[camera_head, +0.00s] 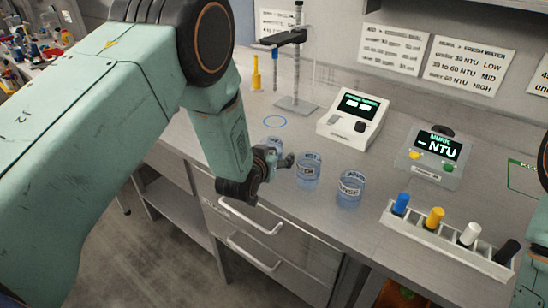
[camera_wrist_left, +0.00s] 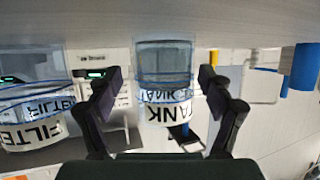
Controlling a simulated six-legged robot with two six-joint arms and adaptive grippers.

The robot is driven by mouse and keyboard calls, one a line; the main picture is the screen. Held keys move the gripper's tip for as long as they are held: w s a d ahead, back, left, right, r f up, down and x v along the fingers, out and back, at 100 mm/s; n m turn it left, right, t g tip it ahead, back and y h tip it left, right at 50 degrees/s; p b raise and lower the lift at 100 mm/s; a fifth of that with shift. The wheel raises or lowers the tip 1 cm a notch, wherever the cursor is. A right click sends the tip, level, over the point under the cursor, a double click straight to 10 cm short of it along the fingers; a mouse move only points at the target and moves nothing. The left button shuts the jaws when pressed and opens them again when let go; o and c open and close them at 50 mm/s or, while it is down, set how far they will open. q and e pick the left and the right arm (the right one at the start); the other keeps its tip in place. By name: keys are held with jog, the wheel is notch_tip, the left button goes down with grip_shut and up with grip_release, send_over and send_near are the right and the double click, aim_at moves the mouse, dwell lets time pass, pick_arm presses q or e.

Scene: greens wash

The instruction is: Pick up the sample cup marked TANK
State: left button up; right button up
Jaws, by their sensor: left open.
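The clear sample cup marked TANK (camera_wrist_left: 165,75) appears upside down in the left wrist view, with blue-edged glass and a white label. It lies between my left gripper's two dark fingers (camera_wrist_left: 162,100), with gaps on both sides. In the head view, my left gripper (camera_head: 282,162) is low at the bench's front edge and partly hides a cup (camera_head: 274,144). That cup's label is not readable there. The left gripper is open and empty. A cup marked FILTER (camera_wrist_left: 35,118) is to the left in the wrist view. My right gripper is not in view.
Two more labelled cups (camera_head: 308,170) (camera_head: 350,188) stand to the right along the bench front. Behind them are a white meter (camera_head: 352,122) and a grey NTU meter (camera_head: 433,157). A white rack (camera_head: 445,240) holds coloured-capped vials. A stand (camera_head: 297,103) is at the back.

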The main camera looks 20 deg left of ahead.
pick_arm(q)
jog(key=shift+w+a+f, duration=0.2)
jog(key=shift+w+a, duration=0.05)
jog(key=shift+a, duration=0.15)
jog(key=shift+d+r, duration=0.1)
jog(key=shift+d, duration=0.3)
jog(key=shift+c, duration=1.4)
jog(key=shift+a, duration=0.35)
jog(key=c, duration=0.6)
jog(key=shift+d, duration=0.2)
jog(key=c, duration=0.5)
